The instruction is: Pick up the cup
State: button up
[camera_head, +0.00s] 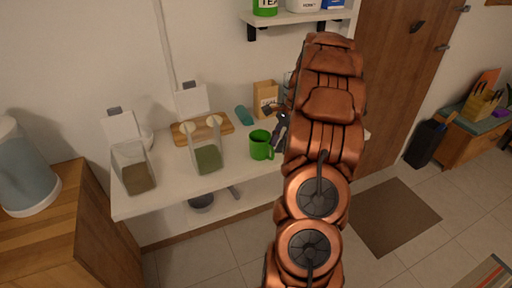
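The green cup (259,151) stands upright on the white shelf-table, near its front edge. Its handle points right. My gripper (273,127) is just right of and slightly above the cup in the picture, with dark finger parts showing past my copper arm. A small gap seems to lie between the gripper and the cup's rim, but I cannot tell whether they touch. The arm hides most of the gripper, so its opening is unclear. The cup appears unheld.
Left of the cup stand a dispenser with green contents (208,158) and one with brown contents (137,177), lids raised. Behind are a wooden board (223,126), a teal cylinder (243,115) and a paper bag (265,95). A wall shelf (296,16) hangs above.

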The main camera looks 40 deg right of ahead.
aim_at(272, 159)
jog(key=shift+p+x, duration=0.6)
jog(key=shift+x, duration=1.9)
grip_shut()
